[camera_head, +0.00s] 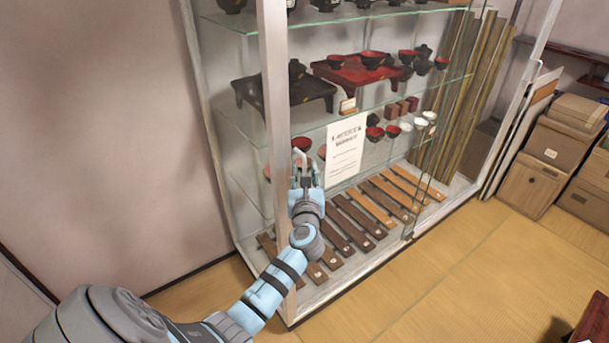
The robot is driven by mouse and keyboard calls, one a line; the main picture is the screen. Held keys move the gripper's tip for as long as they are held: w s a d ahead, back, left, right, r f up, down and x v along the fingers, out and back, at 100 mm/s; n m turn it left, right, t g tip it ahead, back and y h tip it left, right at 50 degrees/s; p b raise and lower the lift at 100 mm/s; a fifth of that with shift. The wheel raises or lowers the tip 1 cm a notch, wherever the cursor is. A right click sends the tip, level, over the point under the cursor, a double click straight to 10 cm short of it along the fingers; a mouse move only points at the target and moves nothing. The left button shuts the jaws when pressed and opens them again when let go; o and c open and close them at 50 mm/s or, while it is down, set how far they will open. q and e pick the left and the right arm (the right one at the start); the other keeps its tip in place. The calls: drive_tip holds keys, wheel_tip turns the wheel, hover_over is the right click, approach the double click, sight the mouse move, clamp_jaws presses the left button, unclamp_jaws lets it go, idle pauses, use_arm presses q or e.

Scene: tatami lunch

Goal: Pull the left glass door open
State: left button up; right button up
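The glass cabinet (274,110) stands in the middle with a pale frame. Its left glass door (382,218) is a clear pane, and a white paper notice (345,148) shows on it. The door looks closed, though its edges are hard to make out. My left gripper (303,158) is raised in front of the pane, left of the notice and just right of the pale front post. Whether it touches the glass or the post I cannot tell. Its fingers are small and seen from behind, so their opening is unclear. My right gripper is not in view.
Lacquer bowls and trays (352,72) stand on the glass shelves, with wooden boards (352,215) at the bottom. Cardboard boxes (531,183) are stacked at the right. A dark red piece of furniture (596,322) fills the lower right corner. The tatami floor (440,280) in front is clear.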

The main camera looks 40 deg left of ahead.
use_arm(q)
drive_tip(key=shift+w, duration=0.1)
clamp_jaws()
idle(0.4)
